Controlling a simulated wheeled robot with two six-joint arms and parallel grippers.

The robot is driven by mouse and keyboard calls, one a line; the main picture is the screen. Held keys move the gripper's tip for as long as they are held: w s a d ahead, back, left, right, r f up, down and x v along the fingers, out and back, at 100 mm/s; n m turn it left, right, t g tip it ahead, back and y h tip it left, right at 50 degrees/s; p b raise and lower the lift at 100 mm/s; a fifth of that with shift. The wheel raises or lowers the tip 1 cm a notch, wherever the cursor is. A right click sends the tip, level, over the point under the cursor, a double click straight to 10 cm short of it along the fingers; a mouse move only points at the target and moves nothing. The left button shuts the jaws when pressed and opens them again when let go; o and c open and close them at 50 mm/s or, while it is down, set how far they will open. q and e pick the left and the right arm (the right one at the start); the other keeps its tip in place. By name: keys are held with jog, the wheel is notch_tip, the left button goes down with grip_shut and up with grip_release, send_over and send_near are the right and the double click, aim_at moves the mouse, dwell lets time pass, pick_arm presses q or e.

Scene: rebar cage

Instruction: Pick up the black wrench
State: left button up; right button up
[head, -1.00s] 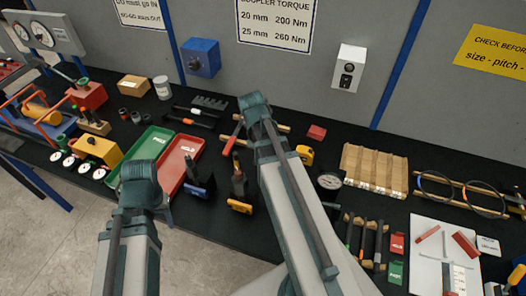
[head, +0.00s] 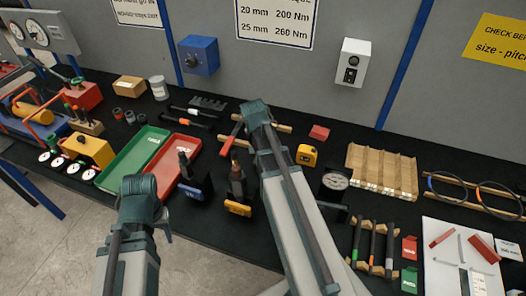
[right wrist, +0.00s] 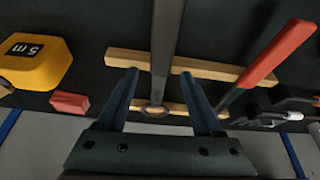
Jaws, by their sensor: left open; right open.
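The black wrench (right wrist: 166,40) lies across two wooden strips in the right wrist view, its ring end toward the gripper. In the head view my right forearm hides most of that spot. My right gripper (right wrist: 159,74) is open, with one finger on each side of the wrench shaft. They look apart from it, and I cannot tell the height of the fingertips. A red-handled tool (right wrist: 282,52) lies close on the right of the wrench; it also shows in the head view (head: 230,140). My left gripper (head: 163,225) shows only as a small part beside my left arm, near the table's front edge.
A yellow tape measure (head: 306,155) and a dial gauge (head: 335,180) stand right of my right arm. A grey panel (head: 290,70) closes the back.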

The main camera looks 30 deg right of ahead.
jog(key=shift+f, duration=0.1)
jog(key=shift+f, duration=0.2)
dwell(0.4)
grip_shut()
dwell(1.2)
